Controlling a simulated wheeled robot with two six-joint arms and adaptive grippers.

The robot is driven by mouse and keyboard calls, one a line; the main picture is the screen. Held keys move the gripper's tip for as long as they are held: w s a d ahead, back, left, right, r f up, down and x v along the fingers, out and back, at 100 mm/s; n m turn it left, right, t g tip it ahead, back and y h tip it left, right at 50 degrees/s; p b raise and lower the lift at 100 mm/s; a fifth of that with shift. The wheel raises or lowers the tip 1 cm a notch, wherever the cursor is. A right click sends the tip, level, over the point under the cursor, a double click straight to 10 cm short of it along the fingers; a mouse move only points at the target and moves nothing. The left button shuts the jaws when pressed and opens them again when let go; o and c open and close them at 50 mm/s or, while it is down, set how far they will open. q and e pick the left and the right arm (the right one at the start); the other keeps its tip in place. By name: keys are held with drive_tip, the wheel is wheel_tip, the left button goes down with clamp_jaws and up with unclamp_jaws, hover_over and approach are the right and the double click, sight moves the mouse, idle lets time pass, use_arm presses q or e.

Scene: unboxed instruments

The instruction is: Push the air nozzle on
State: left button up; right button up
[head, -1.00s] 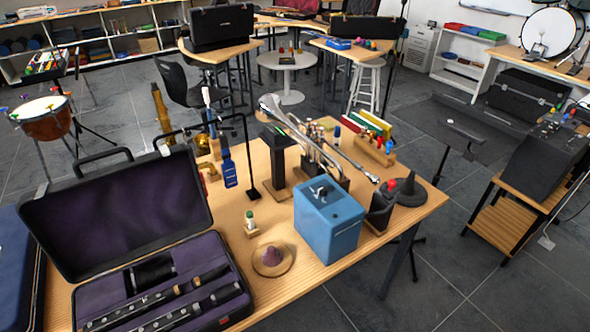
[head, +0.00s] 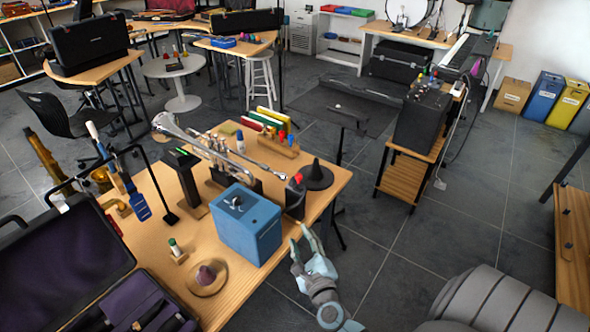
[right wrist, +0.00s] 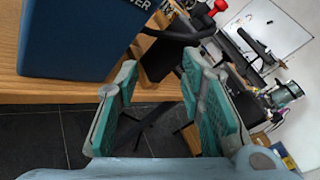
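No part is clearly readable as the air nozzle. A small black device with a red knob (head: 296,190) stands at the table's right edge, beside a blue box (head: 248,228) with a metal fitting on top. In the right wrist view the blue box (right wrist: 75,35) fills the upper left, and the red knob (right wrist: 219,6) shows at the top on a black arm. My right gripper (head: 302,235) is open and empty, off the table's right edge, near the black device and apart from it. It also shows in the right wrist view (right wrist: 160,65). My left gripper is out of view.
Silver trumpet-like instruments (head: 215,148) lie behind the blue box. A dark cone (head: 317,172) stands on the table's far right. An open case (head: 60,255) is at left. The floor right of the table is clear up to a wooden stand (head: 405,178).

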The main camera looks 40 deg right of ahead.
sight(299, 177)
wheel_tip(299, 177, up, 9)
drive_tip(key=d+m+h, duration=0.2)
drive_tip(key=m, duration=0.7)
drive_tip(key=x, duration=1.4)
drive_tip(key=shift+r+b, duration=0.2)
drive_tip(key=shift+b, duration=0.2)
drive_tip(key=shift+w+d+r, duration=0.15)
drive_tip(key=shift+w+d, duration=0.2)
drive_tip(key=shift+w, duration=0.1)
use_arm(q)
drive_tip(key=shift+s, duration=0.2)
use_arm(e)
clamp_jaws()
